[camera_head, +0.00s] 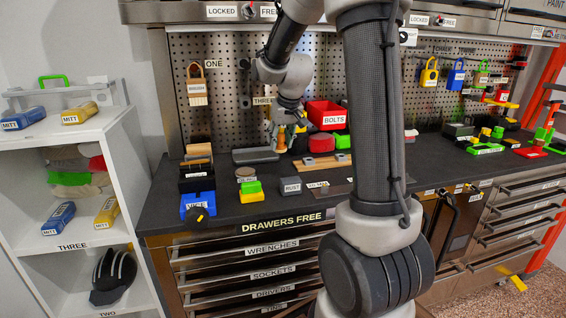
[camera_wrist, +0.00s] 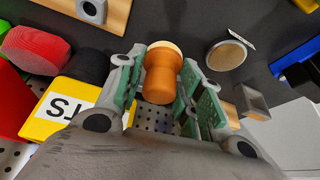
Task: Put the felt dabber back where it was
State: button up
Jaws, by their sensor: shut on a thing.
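The felt dabber (camera_wrist: 163,78), an orange-brown turned handle with a cream end, is between my gripper's green-padded fingers (camera_wrist: 165,92) in the wrist view. My gripper is shut on it, with the cream end pointing away from the wrist. The dabber appears to be above the bench top, but I cannot tell how high.
A red BOLTS bin (camera_head: 327,115) and a red round piece (camera_head: 322,142) are just right of my gripper. A wooden board (camera_head: 318,164), a round tin (camera_head: 245,173) and a RUST block (camera_head: 290,186) are in front. A blue item (camera_head: 198,204) stands at the front left.

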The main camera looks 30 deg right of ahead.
aim_at(282, 149)
notch_tip(282, 149, down, 8)
jog(key=shift+a+r, duration=0.1)
dwell(0.4)
jog(key=o, duration=1)
jog(key=v, duration=1.1)
jog(key=shift+n, duration=0.7)
jog(key=s+a+r, duration=0.1)
jog(key=s+a, duration=0.1)
jog(key=s, duration=0.6)
jog(key=s+a+r, duration=0.2)
jog(key=s, duration=0.7)
jog(key=s+a+r, duration=0.1)
jog(key=s+a, duration=0.1)
jog(key=s, duration=0.7)
jog(key=shift+s+a+r, duration=0.15)
jog(key=shift+s+a, duration=0.1)
jog(key=shift+a, duration=0.1)
